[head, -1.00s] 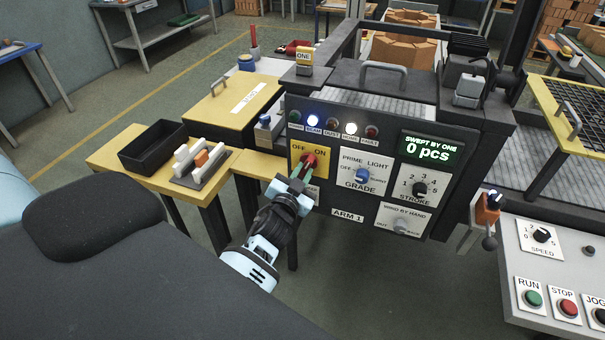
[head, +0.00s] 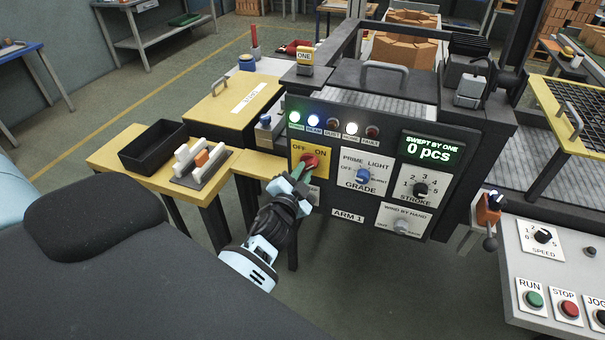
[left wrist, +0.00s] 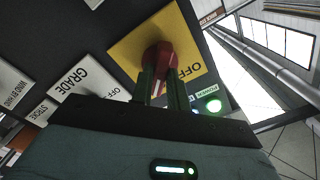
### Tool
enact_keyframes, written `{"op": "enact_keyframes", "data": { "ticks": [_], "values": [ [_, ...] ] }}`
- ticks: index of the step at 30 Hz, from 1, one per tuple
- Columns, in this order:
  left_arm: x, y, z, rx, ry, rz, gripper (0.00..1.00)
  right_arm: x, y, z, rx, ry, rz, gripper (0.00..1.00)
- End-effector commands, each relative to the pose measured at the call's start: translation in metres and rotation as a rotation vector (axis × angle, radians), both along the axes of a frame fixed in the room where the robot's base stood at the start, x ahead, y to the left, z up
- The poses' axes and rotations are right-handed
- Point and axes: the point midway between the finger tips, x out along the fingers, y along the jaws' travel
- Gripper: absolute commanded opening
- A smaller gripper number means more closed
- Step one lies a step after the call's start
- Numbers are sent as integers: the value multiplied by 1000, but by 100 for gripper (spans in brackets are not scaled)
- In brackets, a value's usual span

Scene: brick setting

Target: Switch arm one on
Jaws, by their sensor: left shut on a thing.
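The red switch knob (head: 310,160) sits on a yellow plate (head: 297,170) marked OFF and ON, at the left of the dark ARM 1 panel (head: 348,215). My left gripper (head: 303,174) is shut on the knob, its fingers on either side of it. The left wrist view shows the red knob (left wrist: 158,57) between my left gripper's fingertips (left wrist: 160,85). My right gripper is not in view.
The GRADE knob (head: 362,176), STROKE knob (head: 420,189) and WIND BY HAND plate (head: 402,221) lie to the right on the panel. The display (head: 432,149) reads 0 pcs. A black bin (head: 153,147) stands on the yellow side table. Floor is open below the panel.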

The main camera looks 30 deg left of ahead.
Motion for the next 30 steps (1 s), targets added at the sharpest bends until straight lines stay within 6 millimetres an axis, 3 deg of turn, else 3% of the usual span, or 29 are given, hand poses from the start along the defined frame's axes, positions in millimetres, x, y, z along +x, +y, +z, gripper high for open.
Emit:
{"op": "enact_keyframes", "data": {
  "ticks": [5, 6, 11, 22, 30],
  "values": [
    [0, 0, -1, 4, 3, 1, 0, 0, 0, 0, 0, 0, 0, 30],
    [0, 0, -1, 4, 3, 1, 18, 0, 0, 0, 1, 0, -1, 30],
    [0, 0, -1, 2, 3, 1, 38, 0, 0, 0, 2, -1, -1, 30],
    [-5, -1, -1, 1, 2, 0, 38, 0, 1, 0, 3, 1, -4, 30],
    [-43, -10, -3, -1, 5, 1, 38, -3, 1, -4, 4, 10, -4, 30]
  ]
}}
